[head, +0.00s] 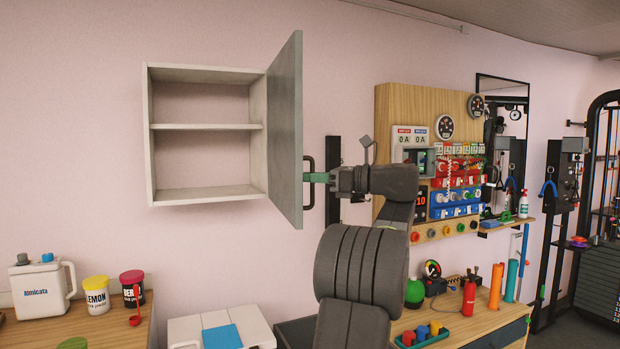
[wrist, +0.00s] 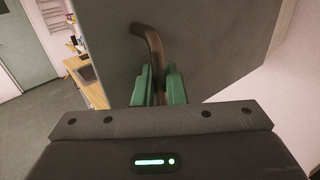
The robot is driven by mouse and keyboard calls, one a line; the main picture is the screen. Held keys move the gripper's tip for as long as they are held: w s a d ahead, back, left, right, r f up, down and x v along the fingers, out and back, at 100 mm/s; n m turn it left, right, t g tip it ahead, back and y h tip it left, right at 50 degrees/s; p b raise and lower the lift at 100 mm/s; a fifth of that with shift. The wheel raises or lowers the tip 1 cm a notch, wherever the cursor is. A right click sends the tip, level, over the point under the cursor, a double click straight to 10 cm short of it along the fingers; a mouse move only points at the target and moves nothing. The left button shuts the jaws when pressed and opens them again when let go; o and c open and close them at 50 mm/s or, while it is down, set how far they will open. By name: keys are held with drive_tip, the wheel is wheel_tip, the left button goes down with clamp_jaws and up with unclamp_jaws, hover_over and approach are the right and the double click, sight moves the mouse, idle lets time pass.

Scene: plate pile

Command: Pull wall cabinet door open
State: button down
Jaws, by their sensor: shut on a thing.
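The wall cabinet (head: 148,140) hangs on the pink wall, with one shelf and an empty interior. Its grey door (head: 285,130) is hinged on the right side and stands wide open, swung out from the front. The dark door handle (head: 308,162) is on the door's right-hand face in the head view. My gripper (head: 316,177) is at the handle, with green fingers shut on it. In the wrist view, the green fingers of my gripper (wrist: 160,88) close around the handle (wrist: 148,40), and the door (wrist: 205,50) fills the background. The handle's lower part is hidden by the fingers.
A wooden panel (head: 400,100) with gauges and switches is on the wall right of my arm. Below it, a bench (head: 480,325) holds a red extinguisher (head: 469,298) and bottles. A left counter (head: 90,333) holds a jug and jars. Open air lies before the cabinet.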

drive_tip(key=shift+r, duration=0.1)
drive_tip(key=c, duration=1.9)
unclamp_jaws()
drive_tip(key=b+v, duration=0.1)
drive_tip(key=v, duration=1.2)
drive_tip(key=shift+s+d, duration=0.2)
drive_tip(key=shift+d, duration=0.15)
drive_tip(key=shift+a, duration=0.1)
drive_tip(key=p+x, duration=0.1)
drive_tip(key=x, duration=1.2)
drive_tip(key=shift+w, duration=0.1)
drive_tip(key=shift+a, duration=0.35)
drive_tip(key=shift+a, duration=0.1)
